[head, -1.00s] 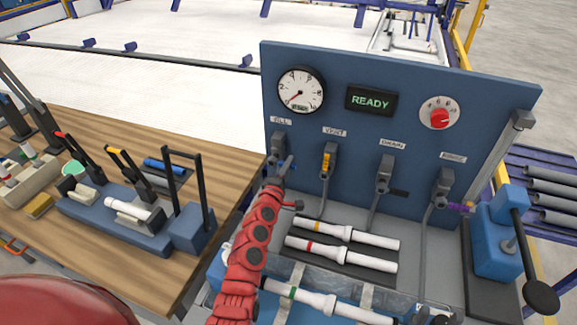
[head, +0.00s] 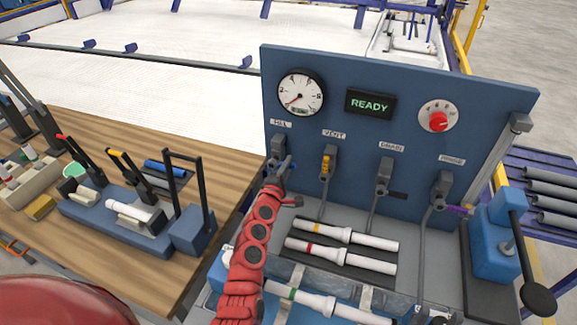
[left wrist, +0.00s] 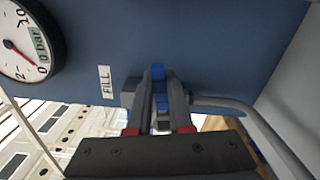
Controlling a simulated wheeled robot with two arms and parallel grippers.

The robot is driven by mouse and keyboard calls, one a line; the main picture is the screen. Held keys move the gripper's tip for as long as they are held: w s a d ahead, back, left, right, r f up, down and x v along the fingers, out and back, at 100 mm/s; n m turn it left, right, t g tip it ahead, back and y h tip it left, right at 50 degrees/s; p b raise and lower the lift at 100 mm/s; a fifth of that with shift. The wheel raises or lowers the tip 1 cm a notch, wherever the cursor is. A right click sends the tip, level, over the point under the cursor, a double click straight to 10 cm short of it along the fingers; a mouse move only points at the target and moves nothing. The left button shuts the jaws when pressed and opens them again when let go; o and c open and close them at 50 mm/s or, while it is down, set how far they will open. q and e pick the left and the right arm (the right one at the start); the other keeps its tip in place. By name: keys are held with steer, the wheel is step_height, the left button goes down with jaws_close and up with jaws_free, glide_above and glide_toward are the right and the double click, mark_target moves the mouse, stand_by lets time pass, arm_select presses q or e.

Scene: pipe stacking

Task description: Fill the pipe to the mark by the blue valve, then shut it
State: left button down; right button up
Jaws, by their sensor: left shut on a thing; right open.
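The blue valve (head: 291,165) sits at the FILL label on the upright panel, leftmost of the row. My left gripper (head: 281,174) is at this valve, mostly covering its handle. In the left wrist view the blue handle (left wrist: 158,76) is between the two fingers, and the gripper (left wrist: 160,108) is shut on it. The pressure gauge (head: 300,92) has its needle near the low end; it also shows in the left wrist view (left wrist: 24,44). A pipe with a green band (head: 312,300) lies in the front holder. The fill mark cannot be made out. My right gripper is not in view.
The panel (head: 480,115) also carries a READY display (head: 370,102), a red knob (head: 438,121) and yellow, black and purple valves. Two white pipes (head: 360,239) lie on a dark tray below. A blue lever unit (head: 497,240) stands right; a wooden bench (head: 225,165) with fixtures stands left.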

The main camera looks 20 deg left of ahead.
mark_target(272, 160)
arm_select(q)
steer(key=n, duration=0.1)
steer(key=r+n+p, duration=0.1)
steer(key=n, duration=0.1)
steer(key=shift+a+r, duration=0.15)
steer(key=shift+a, duration=0.1)
steer(key=n, duration=0.1)
steer(key=r+n+p, duration=0.1)
steer(key=n, duration=0.1)
steer(key=a+n+p, duration=0.1)
steer(key=shift+a+r, duration=0.1)
steer(key=shift+r, duration=0.25)
steer(key=n, duration=0.1)
steer(key=a+n+p, duration=0.1)
steer(key=r+n+p, duration=0.1)
steer(key=n, duration=0.1)
steer(key=shift+a, duration=0.25)
steer(key=shift+a+r+n+p, duration=0.1)
steer(key=shift+a+n+p, duration=0.4)
steer(key=shift+n, duration=0.7)
steer(key=shift+a+n+p, duration=0.3)
steer(key=shift+a+n, duration=0.25)
steer(key=shift+n, duration=0.65)
steer(key=c, duration=0.8)
jaws_free()
steer(key=shift+c, duration=0.2)
